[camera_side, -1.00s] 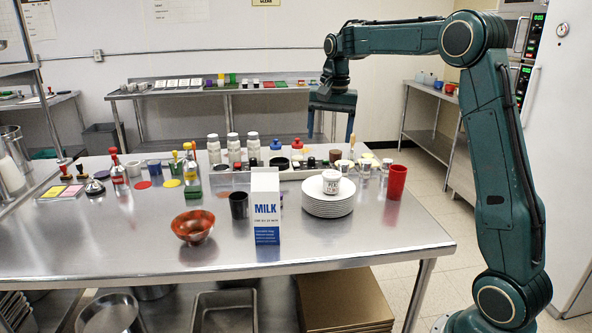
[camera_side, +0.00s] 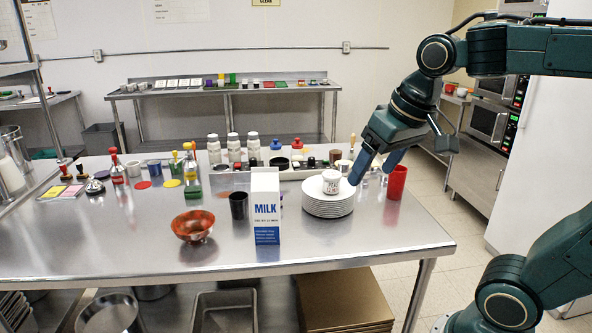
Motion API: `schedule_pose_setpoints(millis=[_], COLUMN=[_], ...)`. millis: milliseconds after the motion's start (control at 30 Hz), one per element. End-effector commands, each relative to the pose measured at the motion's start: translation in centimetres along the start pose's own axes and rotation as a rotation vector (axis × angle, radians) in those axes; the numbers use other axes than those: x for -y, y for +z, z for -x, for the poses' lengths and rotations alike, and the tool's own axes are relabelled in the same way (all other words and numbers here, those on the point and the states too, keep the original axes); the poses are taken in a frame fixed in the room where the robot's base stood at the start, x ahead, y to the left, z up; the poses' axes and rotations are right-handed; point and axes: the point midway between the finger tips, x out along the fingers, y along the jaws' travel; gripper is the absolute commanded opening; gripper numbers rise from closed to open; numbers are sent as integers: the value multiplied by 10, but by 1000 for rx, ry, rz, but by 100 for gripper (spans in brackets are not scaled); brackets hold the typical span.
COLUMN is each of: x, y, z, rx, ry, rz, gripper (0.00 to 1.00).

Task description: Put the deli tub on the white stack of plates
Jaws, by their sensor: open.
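The deli tub (camera_side: 331,184), small and white with dark print, stands upright on top of the white stack of plates (camera_side: 328,208), near the right end of the steel table. My gripper (camera_side: 372,174) is open and empty, pointing down just right of the tub. Its near finger reaches close to the tub's right side; I cannot tell whether it touches. The far finger is farther right, above the table and close to the red cup.
A red cup (camera_side: 397,182) stands right of the plates. A milk carton (camera_side: 265,208), a black cup (camera_side: 239,205) and a red bowl (camera_side: 193,225) stand to the left. Bottles and jars (camera_side: 234,150) line the back. The table's front right is clear.

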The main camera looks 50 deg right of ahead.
Motion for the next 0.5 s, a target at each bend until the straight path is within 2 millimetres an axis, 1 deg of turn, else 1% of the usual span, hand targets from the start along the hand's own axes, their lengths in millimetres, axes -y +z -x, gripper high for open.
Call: schedule_pose_setpoints(millis=[33, 200, 333, 500], x=[2, 5, 5, 5], y=[15, 53, 73, 83], z=[0, -4, -9, -12], rx=[-15, -57, -80, -92], ry=[-10, -34, -47, -53], rz=[41, 160, 222, 258], gripper=[75, 75, 75, 75])
